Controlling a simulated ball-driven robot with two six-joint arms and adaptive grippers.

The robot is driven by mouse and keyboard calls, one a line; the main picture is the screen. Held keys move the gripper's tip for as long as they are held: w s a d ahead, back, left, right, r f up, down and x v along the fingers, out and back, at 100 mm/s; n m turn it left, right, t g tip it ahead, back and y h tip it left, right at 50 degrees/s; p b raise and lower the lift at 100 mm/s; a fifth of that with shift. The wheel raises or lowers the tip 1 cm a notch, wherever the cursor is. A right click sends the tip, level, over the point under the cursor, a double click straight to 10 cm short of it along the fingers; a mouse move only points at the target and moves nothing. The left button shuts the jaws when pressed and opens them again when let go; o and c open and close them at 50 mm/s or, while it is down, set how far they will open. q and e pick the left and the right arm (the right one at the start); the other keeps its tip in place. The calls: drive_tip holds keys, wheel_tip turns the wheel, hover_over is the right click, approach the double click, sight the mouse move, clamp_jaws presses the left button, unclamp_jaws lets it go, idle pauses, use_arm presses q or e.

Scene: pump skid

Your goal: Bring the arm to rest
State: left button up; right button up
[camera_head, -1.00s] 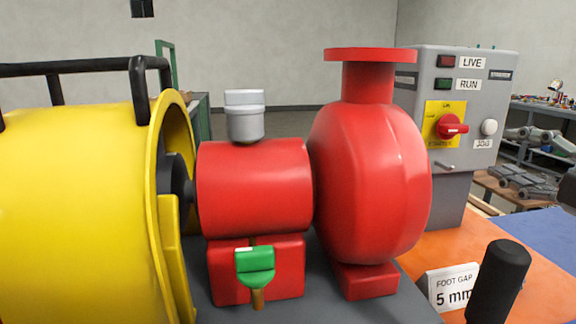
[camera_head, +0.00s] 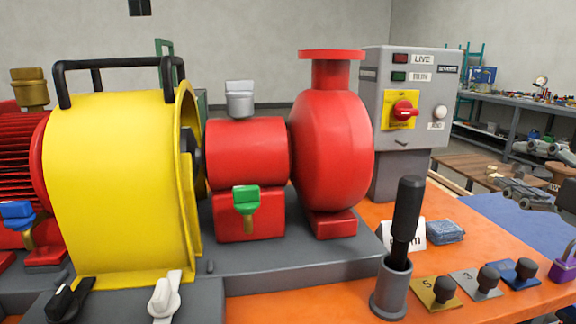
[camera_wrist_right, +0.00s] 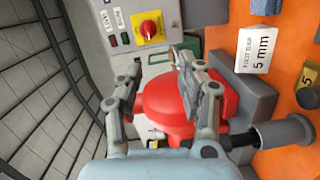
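My right gripper (camera_head: 515,168) is at the right edge of the head view, held out to the right of the grey control box (camera_head: 390,150). In the right wrist view my right gripper (camera_wrist_right: 160,65) has its two grey fingers spread apart. I see nothing held between them; the red pump (camera_wrist_right: 172,100) and the control box show behind. In the head view the red pump (camera_head: 330,150) stands well to the left of the gripper. My left gripper is not in view.
A yellow guard (camera_head: 120,180) with black handles fills the left. A black-handled tool (camera_head: 407,208) stands in a grey cup (camera_head: 390,290) near the front. Numbered knobbed plates (camera_head: 437,290), a blue pad (camera_head: 445,232) and a purple lock (camera_head: 565,262) sit on the orange surface.

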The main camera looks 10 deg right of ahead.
drive_tip(key=s+a+f+m+g+h, duration=0.1)
drive_tip(key=s+f+m+g+h, duration=0.2)
drive_tip(key=s+f+m+g, duration=1)
drive_tip(key=s+a+f+m+g+y, duration=0.1)
drive_tip(key=s+a+f+m+y, duration=0.15)
drive_tip(key=s+a+f, duration=0.75)
drive_tip(key=s+d+f+g, duration=0.1)
drive_tip(key=d+f, duration=0.1)
drive_tip(key=f, duration=1.2)
drive_tip(key=s+d+f, duration=0.2)
drive_tip(key=f, duration=1.2)
drive_tip(key=s+d+f+g, duration=0.1)
drive_tip(key=s+f, duration=1.2)
drive_tip(key=s, duration=0.3)
drive_tip(key=shift+f+g+y, duration=0.2)
drive_tip(key=shift+g+y, duration=0.1)
drive_tip(key=shift+y, duration=0.05)
drive_tip(key=shift+d, duration=0.1)
